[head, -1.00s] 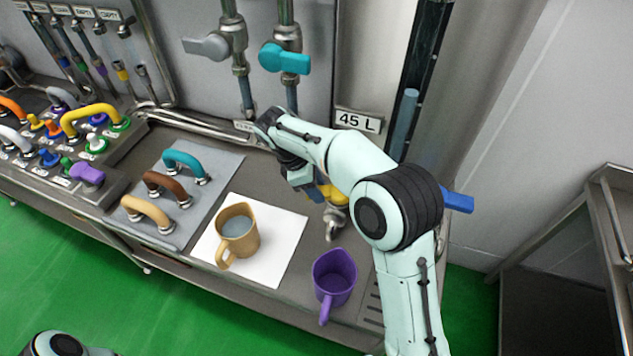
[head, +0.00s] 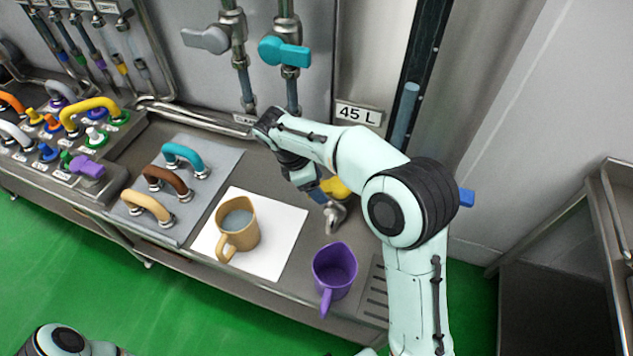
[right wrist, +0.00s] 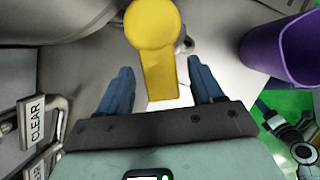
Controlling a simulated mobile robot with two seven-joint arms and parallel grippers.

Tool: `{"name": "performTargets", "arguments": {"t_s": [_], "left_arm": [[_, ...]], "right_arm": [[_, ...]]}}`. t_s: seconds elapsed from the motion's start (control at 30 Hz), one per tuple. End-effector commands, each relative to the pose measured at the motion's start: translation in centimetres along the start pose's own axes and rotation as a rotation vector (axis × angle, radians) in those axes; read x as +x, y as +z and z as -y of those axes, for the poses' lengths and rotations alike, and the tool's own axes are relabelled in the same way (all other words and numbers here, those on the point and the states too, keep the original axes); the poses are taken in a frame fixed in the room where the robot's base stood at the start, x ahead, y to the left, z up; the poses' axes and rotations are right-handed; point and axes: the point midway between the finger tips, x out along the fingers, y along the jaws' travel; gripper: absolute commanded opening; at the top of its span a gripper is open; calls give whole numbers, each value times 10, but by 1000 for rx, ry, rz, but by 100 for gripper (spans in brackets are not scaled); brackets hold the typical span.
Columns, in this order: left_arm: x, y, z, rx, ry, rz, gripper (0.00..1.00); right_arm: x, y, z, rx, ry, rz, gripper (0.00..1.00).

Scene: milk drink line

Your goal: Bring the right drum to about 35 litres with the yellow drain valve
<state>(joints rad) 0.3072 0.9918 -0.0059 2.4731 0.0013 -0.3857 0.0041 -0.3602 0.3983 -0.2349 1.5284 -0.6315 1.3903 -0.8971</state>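The yellow drain valve (head: 337,187) sits above a metal spout (head: 336,218), partly hidden behind my right arm in the head view. In the right wrist view its yellow handle (right wrist: 158,75) lies between my right gripper's two blue fingers. My right gripper (right wrist: 162,82) is open, with a gap on both sides of the handle. In the head view its fingers (head: 316,192) are beside the valve. A dark sight strip with a blue tube (head: 405,115) stands beside a "45 L" plate (head: 358,114). The drum is not clearly visible. My left gripper is out of view.
A tan jug (head: 238,222) with liquid stands on a white sheet (head: 283,250). A teal valve (head: 285,51) and a grey valve (head: 206,39) are on pipes above.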

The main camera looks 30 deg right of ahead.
Motion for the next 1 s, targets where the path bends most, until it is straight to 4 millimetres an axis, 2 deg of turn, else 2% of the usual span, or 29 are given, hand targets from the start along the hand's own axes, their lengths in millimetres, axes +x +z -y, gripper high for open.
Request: {"name": "performTargets", "arguments": {"t_s": [0.23, 0.37, 0.8, 1.0], "left_arm": [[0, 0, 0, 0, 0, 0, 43], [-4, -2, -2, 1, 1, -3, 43], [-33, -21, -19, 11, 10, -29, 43], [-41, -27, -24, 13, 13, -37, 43]], "right_arm": [[-2, 0, 0, 1, 1, -1, 66], [-14, 0, -1, 1, 4, -3, 66], [-109, 0, -2, 1, 5, -3, 66], [-131, 0, -1, 1, 3, -2, 66]]}}
